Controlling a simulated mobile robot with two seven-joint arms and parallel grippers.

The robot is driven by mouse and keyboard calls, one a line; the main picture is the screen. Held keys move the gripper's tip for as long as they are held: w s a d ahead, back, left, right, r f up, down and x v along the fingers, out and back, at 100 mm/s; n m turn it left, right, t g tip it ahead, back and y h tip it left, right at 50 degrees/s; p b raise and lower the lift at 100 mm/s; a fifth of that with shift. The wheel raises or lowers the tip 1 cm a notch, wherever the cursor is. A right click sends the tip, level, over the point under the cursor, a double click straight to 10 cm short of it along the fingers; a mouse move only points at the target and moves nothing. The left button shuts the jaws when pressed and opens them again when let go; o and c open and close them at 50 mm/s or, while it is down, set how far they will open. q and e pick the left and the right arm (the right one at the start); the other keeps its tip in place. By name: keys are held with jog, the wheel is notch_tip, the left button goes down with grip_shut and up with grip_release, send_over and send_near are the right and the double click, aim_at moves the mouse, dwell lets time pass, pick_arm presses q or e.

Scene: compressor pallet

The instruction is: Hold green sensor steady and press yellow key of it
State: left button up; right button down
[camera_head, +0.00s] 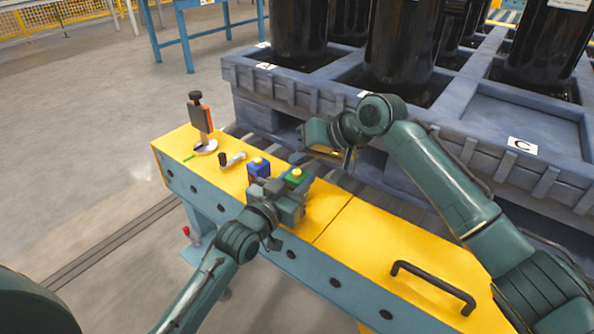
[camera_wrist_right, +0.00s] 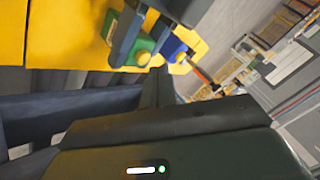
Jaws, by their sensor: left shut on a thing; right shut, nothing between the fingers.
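The green sensor (camera_head: 297,179) with a yellow key (camera_head: 297,172) on top stands on the yellow workbench (camera_head: 330,217). My left gripper (camera_head: 290,190) is shut on the green sensor from the near side and hides part of it.
An orange device on a round stand (camera_head: 203,128) and a small dark-and-silver tool (camera_head: 231,160) are at the bench's left end. A black handle (camera_head: 434,284) rises at the bench's right. A grey-blue pallet (camera_head: 300,93) with black cylinders stands behind.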

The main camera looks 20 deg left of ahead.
aim_at(302, 177)
jog(key=shift+f, duration=0.15)
jog(key=shift+f, duration=0.3)
jog(key=shift+f, duration=0.45)
dwell(1.0)
jog(key=shift+r, duration=0.85)
notch_tip(302, 177, up, 5)
jog(key=shift+r, duration=0.1)
dwell(0.4)
dwell(0.4)
